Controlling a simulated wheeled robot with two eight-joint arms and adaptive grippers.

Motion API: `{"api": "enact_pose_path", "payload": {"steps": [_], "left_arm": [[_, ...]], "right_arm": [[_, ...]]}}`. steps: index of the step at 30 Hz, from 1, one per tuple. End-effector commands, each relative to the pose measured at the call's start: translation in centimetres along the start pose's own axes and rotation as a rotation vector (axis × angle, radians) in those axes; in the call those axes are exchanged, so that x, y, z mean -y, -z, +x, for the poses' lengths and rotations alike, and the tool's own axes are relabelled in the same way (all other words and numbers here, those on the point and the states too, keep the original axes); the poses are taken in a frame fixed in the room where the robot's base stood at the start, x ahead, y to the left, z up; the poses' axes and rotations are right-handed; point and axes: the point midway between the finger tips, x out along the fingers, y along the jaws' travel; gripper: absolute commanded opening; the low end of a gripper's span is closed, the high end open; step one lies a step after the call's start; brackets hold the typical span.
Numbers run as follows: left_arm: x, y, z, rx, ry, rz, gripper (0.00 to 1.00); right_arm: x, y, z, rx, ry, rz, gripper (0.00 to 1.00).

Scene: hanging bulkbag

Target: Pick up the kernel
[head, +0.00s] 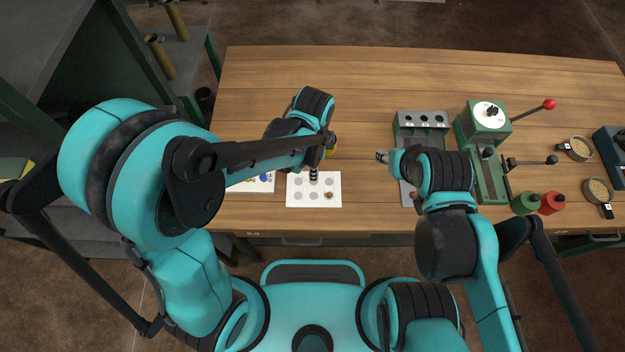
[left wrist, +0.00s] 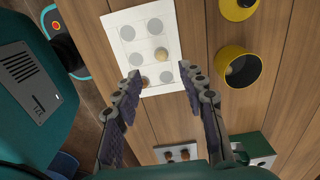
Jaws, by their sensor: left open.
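A white card (head: 299,203) with two rows of grey circles lies near the table's front edge. It also shows in the left wrist view (left wrist: 122,16). There a small tan round piece (left wrist: 161,54) sits on one circle, and a small brown piece (left wrist: 145,82) sits on a corner circle. I cannot tell which is the kernel. In the head view a brown piece (head: 330,195) shows at the card's lower right. My left gripper (head: 313,177) is over the card, open and empty, its fingers (left wrist: 160,88) spread around the card's near end. My right gripper (head: 382,157) is right of the card; its jaws are unclear.
Yellow cups (left wrist: 237,67) stand beside the card. A grey rack (head: 420,118), a green press (head: 483,125) with a red-knobbed lever, green (head: 525,202) and red (head: 552,202) containers and grain-filled pans (head: 597,189) stand right. The table's back is clear.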

Motion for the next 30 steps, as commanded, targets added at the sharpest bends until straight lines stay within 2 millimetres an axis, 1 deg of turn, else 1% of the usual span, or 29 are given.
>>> {"api": "enact_pose_path", "payload": {"steps": [4, 10, 15, 17, 19, 25, 26, 29, 30], "left_arm": [[0.0, 0.0, 1.9, 0.001, -0.001, 0.004, 0.41], [0.1, 0.1, 3.8, 0.000, 0.000, 0.002, 0.41], [0.2, 0.1, 6.5, 0.000, 0.000, 0.001, 0.41], [0.2, 0.1, 7.3, 0.000, 0.000, 0.000, 0.41], [0.2, 0.1, 7.7, 0.000, 0.000, 0.000, 0.41], [0.2, 0.1, 7.6, 0.000, 0.000, 0.000, 0.41], [0.2, 0.1, 7.5, 0.000, 0.000, 0.000, 0.33], [0.2, 0.1, 7.5, 0.000, 0.000, 0.000, 0.19], [0.2, 0.1, 7.5, 0.000, 0.000, 0.000, 0.13]], "right_arm": [[0.0, -0.5, 0.7, 0.000, 0.000, 0.000, 0.40], [0.0, -1.0, 1.4, 0.000, 0.000, 0.000, 0.40], [0.0, -1.8, 2.5, 0.000, 0.000, 0.000, 0.40], [0.0, -2.0, 2.8, 0.000, 0.000, 0.000, 0.40], [0.0, -2.1, 2.9, 0.000, 0.000, 0.000, 0.40], [0.0, -1.9, 2.7, 0.000, 0.000, 0.000, 0.40], [0.0, -1.9, 2.7, 0.000, 0.000, 0.000, 0.40], [0.0, -1.9, 2.7, 0.000, 0.000, 0.000, 0.40], [0.0, -1.9, 2.7, 0.000, 0.000, 0.000, 0.40]]}}
